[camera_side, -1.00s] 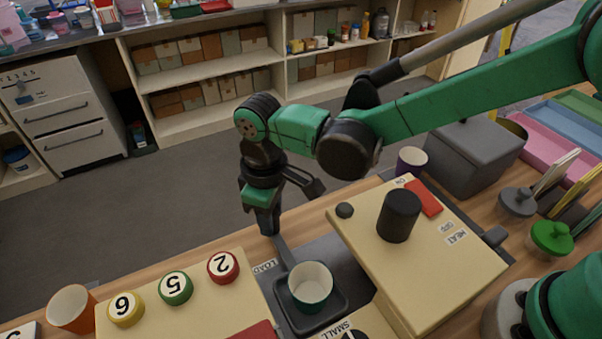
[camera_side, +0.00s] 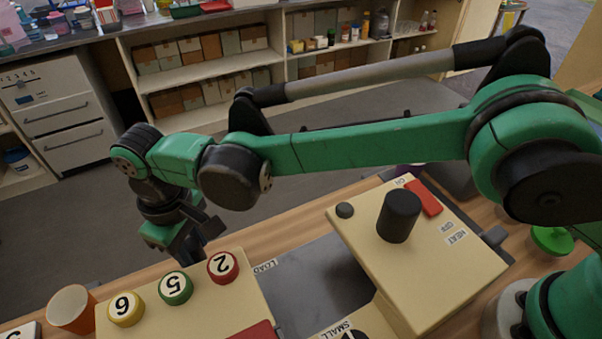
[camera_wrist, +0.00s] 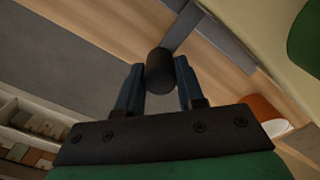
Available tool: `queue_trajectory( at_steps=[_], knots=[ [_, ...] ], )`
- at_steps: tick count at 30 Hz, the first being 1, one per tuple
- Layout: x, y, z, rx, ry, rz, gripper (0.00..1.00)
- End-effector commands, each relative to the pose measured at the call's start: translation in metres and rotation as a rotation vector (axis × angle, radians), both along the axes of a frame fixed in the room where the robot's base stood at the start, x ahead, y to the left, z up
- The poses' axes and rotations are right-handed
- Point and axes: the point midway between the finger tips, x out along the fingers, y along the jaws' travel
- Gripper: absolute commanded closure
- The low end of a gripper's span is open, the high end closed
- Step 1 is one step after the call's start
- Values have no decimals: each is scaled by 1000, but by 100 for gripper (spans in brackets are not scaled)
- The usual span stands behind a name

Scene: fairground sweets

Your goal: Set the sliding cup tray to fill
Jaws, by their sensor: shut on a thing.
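My gripper (camera_side: 188,250) is at the far edge of the counter, behind the cream panel. In the wrist view its fingers (camera_wrist: 158,88) are shut on a dark round knob (camera_wrist: 159,66), the tray's handle. A grey bar (camera_wrist: 182,27) runs away from the knob. The tray and its cup do not show in the side view. The grey channel (camera_side: 312,283) beside the LOAD label (camera_side: 265,266) is bare.
The cream panel (camera_side: 195,315) with numbered red, green and yellow buttons stands left of the channel. A cream box (camera_side: 425,275) with a black knob (camera_side: 398,215) stands right. An orange cup (camera_side: 70,310) is at far left.

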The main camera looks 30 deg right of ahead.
Motion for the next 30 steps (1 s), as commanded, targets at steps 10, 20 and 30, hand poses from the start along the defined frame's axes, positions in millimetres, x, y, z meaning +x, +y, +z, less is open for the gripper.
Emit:
queue_trajectory(
  at_steps=[10, 20, 30],
  knots=[
    [-1, 3, 0, 12, -4, 6, 35],
    [-1, 3, 26, 12, -4, 5, 35],
    [-1, 3, 56, 13, -4, 6, 35]
  ],
)
